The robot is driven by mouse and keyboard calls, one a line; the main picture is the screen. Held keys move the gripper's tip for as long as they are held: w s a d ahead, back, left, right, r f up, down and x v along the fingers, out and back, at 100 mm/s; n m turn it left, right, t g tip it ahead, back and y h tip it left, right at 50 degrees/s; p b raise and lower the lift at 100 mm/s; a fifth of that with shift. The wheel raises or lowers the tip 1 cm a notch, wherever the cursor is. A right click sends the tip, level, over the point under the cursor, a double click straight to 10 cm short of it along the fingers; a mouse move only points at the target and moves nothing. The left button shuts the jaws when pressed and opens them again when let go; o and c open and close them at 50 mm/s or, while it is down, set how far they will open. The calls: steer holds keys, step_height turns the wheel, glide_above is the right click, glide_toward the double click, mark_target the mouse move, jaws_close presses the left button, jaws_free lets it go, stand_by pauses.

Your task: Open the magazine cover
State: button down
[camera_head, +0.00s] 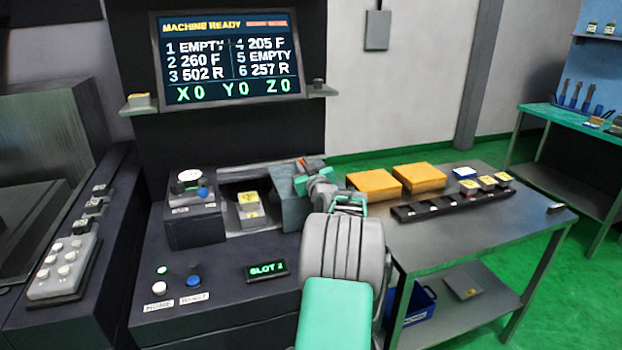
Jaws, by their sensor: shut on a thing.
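The magazine cover (289,204) is a blue-grey panel on the dark machine console, at the right of a recess. The left part of the recess is uncovered and shows a grey block with a yellow label (249,209). My gripper (307,173) is at the upper right of the cover, shut on it. My wrist and arm hide the right side of the cover and the exact place of the grip. A small red-orange part shows by the fingers.
A display (229,55) above reads MACHINE READY. A knob box (193,220) stands left of the recess, with buttons and a SLOT display (266,270) in front. At right, a steel table (450,235) bears two orange blocks (420,178) and a dark rack (440,208).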

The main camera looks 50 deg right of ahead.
steer(key=shift+s+d, duration=0.2)
steer(key=shift+d, duration=0.15)
steer(key=c, duration=1.5)
jaws_free()
steer(key=shift+o, duration=0.2)
steer(key=b+v, duration=0.1)
steer(key=v, duration=0.7)
steer(key=shift+d, duration=0.1)
